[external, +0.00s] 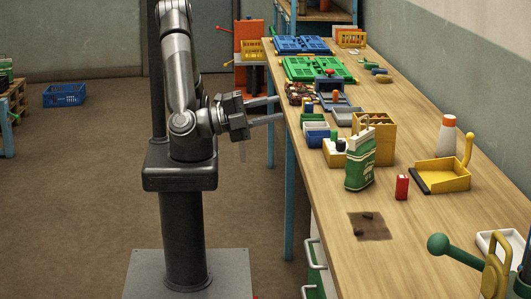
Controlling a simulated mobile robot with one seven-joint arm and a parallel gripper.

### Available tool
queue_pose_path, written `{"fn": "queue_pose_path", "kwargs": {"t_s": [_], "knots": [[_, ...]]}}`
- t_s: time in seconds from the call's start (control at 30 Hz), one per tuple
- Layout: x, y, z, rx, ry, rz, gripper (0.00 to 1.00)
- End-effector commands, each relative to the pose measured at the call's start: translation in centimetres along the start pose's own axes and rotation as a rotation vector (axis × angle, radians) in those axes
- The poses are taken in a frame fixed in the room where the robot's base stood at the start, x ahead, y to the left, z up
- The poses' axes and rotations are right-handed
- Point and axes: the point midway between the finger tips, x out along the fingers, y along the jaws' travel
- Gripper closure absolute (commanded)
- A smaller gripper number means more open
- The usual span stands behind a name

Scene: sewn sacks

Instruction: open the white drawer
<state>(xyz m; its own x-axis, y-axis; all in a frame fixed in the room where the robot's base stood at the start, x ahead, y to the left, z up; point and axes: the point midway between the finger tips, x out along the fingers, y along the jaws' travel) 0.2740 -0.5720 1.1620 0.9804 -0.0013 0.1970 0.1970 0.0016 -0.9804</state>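A drawer unit shows under the front part of the workbench at the bottom of the external view. A pale, white-looking drawer front (317,252) with a silver bar handle is at its top, seen at a steep angle. A green front with a similar handle is below it, cut by the picture edge. The white drawer looks shut, though its face is mostly hidden by the angle. My gripper (282,109) points right at the bench's left edge, well up and away from the drawer. Its two fingers are apart, with nothing seen between them.
The wooden bench (420,230) holds a green-and-white sack (360,165), a wooden box (380,140), a red block (402,188), a yellow dustpan (445,173) and several trays. Floor left of the bench is clear; a blue crate (64,95) stands far left.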

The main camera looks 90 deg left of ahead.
Motion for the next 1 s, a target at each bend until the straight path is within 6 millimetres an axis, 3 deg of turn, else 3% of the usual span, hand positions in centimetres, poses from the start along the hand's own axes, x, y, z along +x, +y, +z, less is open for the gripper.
{"fn": "queue_pose_path", "kwargs": {"t_s": [0.03,0.2,0.6,0.8,1.0], "knots": [[-0.7,3.2,-0.1,0.013,0.002,-0.001,0.71],[-2.4,12.3,0.0,0.012,0.001,-0.001,0.71],[-6.0,30.4,0.0,0.006,0.001,0.001,0.71],[-7.5,37.6,0.0,0.003,-0.001,0.002,0.71],[-8.2,41.1,-0.1,-0.002,-0.001,0.002,0.71]]}}
